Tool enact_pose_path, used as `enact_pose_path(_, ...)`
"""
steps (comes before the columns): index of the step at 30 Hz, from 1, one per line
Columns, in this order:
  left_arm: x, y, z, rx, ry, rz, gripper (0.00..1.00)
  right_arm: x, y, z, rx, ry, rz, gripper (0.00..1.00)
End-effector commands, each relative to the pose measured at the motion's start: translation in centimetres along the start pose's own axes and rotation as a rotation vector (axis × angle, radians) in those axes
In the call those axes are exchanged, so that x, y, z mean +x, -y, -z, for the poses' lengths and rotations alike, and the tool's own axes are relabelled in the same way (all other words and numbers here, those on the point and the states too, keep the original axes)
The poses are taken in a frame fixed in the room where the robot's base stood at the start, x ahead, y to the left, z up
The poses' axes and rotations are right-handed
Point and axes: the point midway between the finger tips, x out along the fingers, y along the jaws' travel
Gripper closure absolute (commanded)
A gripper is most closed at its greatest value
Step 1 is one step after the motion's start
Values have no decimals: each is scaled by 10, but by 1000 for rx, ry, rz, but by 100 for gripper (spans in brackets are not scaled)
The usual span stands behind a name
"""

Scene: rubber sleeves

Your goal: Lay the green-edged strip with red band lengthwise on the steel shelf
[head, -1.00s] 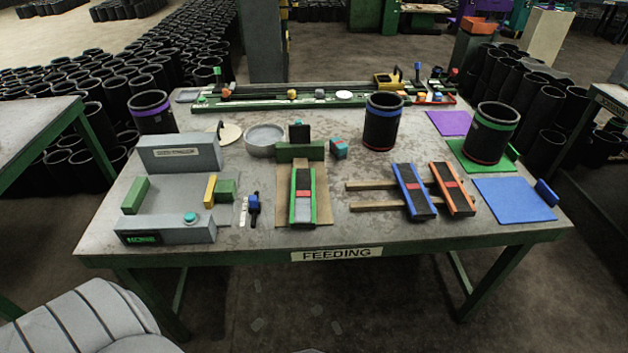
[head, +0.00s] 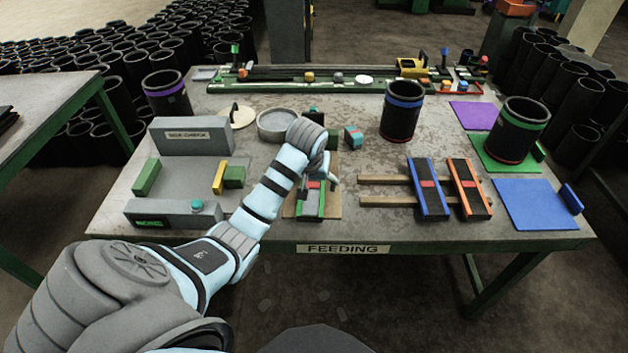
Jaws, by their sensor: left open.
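The green-edged strip with a red band (head: 311,206) lies on a brown board (head: 333,206) at the front middle of the table. A grey steel fixture (head: 192,137) with a tall back block and a low front block stands to the left; I cannot tell which part is the shelf. My right gripper is out of view.
Blue-edged (head: 427,190) and orange-edged (head: 468,187) strips lie across wooden bars to the right. A round grey dish (head: 276,127) is behind my left wrist. Black sleeves, one blue-banded (head: 401,112) and one green-banded (head: 516,131), stand at the right.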

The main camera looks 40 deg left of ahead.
Motion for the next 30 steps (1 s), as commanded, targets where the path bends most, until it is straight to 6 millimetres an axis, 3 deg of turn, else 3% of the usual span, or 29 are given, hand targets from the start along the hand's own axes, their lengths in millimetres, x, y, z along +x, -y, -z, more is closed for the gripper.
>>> enact_pose_path(1, -11, 4, 19, -41, -6, 1, 18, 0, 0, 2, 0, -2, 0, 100)
enact_pose_path(5, -24, 10, 45, -116, -3, 1, 18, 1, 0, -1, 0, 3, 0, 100)
enact_pose_path(10, 16, 9, 45, -123, 3, 1, 18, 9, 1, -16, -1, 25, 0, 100)
enact_pose_path(15, 56, 9, 46, -122, 0, 0, 18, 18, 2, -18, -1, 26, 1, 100)
enact_pose_path(20, 76, 7, 45, -122, -1, 0, 18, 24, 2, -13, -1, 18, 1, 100)
enact_pose_path(25, 110, 4, 43, -121, -2, -1, 18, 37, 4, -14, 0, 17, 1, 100)
enact_pose_path(30, 115, 4, 44, -119, -4, -1, 18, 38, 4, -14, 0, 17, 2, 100)
